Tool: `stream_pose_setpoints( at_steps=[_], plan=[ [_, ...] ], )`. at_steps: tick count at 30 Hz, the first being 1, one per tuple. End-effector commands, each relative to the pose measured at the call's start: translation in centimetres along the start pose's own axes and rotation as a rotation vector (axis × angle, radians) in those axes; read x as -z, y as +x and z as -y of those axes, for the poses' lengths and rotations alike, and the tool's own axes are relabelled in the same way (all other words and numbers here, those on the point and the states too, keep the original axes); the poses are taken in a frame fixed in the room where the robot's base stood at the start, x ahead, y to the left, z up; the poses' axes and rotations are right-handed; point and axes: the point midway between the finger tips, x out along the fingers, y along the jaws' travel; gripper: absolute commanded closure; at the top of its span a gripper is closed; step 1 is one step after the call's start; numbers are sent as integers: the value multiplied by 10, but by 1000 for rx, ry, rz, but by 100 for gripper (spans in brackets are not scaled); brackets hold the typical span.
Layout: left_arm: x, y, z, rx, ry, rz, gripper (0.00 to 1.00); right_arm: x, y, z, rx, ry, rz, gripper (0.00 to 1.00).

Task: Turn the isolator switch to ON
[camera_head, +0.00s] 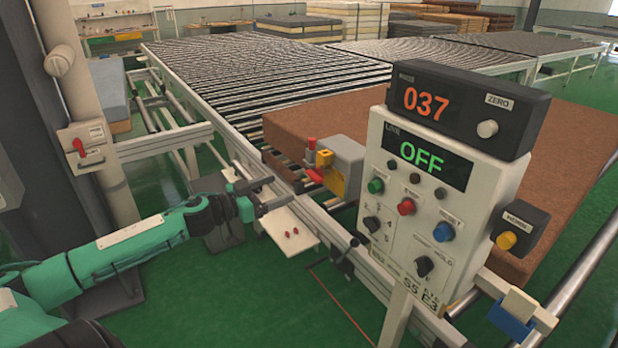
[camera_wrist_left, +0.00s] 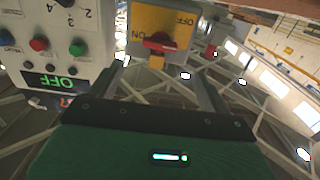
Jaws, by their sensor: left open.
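The isolator switch is a grey box (camera_head: 346,158) with a yellow plate (camera_head: 334,183) and red parts (camera_head: 312,155), left of the control panel. In the left wrist view the yellow plate (camera_wrist_left: 178,20), seen upside down, carries ON and OFF labels and a red handle (camera_wrist_left: 160,42). The handle lies roughly crosswise there; which label it points to is unclear. A small yellow block (camera_wrist_left: 157,62) sits by the handle. My left gripper (camera_head: 272,192) is open and empty, left of the switch and apart from it. Its fingers (camera_wrist_left: 164,68) frame the handle in the wrist view. My right gripper is not in view.
A white control panel (camera_head: 398,215) with a green OFF display (camera_head: 421,158) and knobs stands close right of the switch. A small white plate (camera_head: 290,232) lies below my left gripper. A brown mattress (camera_head: 575,165) lies behind.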

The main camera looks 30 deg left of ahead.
Motion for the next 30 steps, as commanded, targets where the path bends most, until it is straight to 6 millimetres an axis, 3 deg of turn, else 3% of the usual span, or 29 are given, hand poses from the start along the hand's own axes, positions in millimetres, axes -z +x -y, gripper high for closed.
stream_pose_setpoints(
  at_steps=[30],
  plan=[
    [3,83,1,1,-2,-2,20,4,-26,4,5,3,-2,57]
  ],
)
